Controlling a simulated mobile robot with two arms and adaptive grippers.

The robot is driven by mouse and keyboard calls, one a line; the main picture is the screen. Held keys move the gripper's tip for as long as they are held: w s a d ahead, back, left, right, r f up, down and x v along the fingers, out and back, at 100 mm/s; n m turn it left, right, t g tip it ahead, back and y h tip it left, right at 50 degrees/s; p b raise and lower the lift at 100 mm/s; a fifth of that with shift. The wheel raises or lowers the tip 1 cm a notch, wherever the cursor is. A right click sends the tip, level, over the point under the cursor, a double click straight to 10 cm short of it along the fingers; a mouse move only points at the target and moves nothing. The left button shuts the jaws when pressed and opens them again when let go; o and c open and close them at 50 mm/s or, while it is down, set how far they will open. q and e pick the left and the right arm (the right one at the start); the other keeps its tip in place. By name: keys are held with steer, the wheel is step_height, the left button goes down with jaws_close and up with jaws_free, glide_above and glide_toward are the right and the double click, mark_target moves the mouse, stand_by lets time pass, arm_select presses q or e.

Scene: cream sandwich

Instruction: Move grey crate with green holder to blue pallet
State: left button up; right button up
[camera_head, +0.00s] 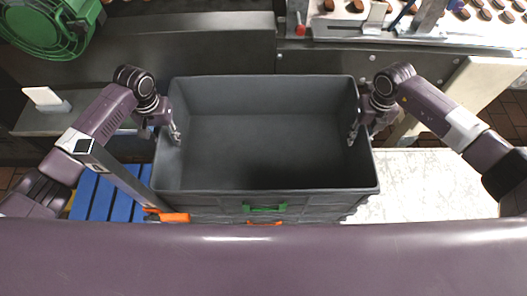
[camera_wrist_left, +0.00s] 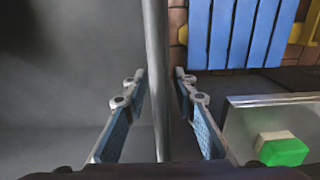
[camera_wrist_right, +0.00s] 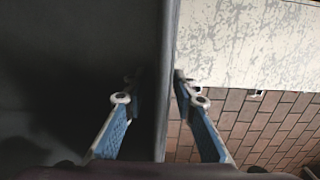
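The empty grey crate (camera_head: 265,150) with a green holder (camera_head: 265,208) is in the middle of the head view. It sits above another grey crate with an orange holder (camera_head: 265,223). My left gripper (camera_head: 174,132) is at its left wall and my right gripper (camera_head: 353,133) at its right wall. In the left wrist view my fingers (camera_wrist_left: 160,92) are apart on both sides of the wall (camera_wrist_left: 157,60). In the right wrist view my fingers (camera_wrist_right: 158,92) also straddle the wall (camera_wrist_right: 170,50), with gaps showing. The blue pallet (camera_head: 84,195) lies at lower left, partly hidden by my arm.
A conveyor (camera_head: 400,40) with brown sandwich biscuits runs along the back right. A green round machine part (camera_head: 40,25) is at top left. A pale, worn surface (camera_head: 425,185) lies right of the crates. A green and cream block (camera_wrist_left: 282,150) shows in the left wrist view.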

mark_target(364, 128)
arm_select(q)
jaws_close()
arm_select(e)
jaws_close()
arm_select(q)
steer(key=shift+w+r, duration=0.15)
arm_select(e)
steer(key=shift+w+r, duration=0.15)
steer(key=shift+w, duration=0.05)
arm_select(q)
steer(key=shift+r, duration=0.1)
arm_select(e)
steer(key=shift+r, duration=0.1)
